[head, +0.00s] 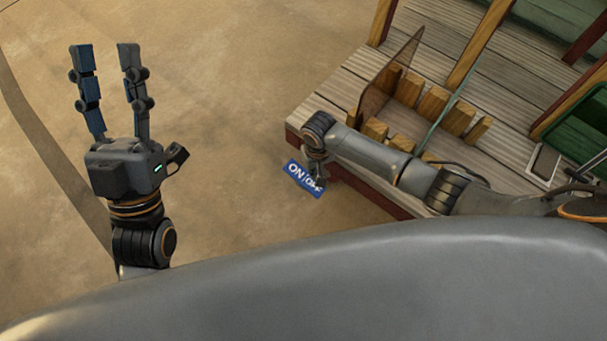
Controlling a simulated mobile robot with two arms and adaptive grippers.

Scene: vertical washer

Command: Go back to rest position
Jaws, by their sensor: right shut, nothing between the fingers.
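My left gripper (106,50) points up in the picture at the left of the head view. Its two fingers are spread apart and nothing is between them. My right arm reaches in from the right across the wooden structure. My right gripper (316,178) hangs at its end, small and partly hidden by the arm, and is shut and empty.
The wooden structure (345,92) has a plank top with wooden blocks (458,117), a brown panel (388,78) and upright posts. Green bins (572,138) stand at the far right. Sandy floor around my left gripper is clear.

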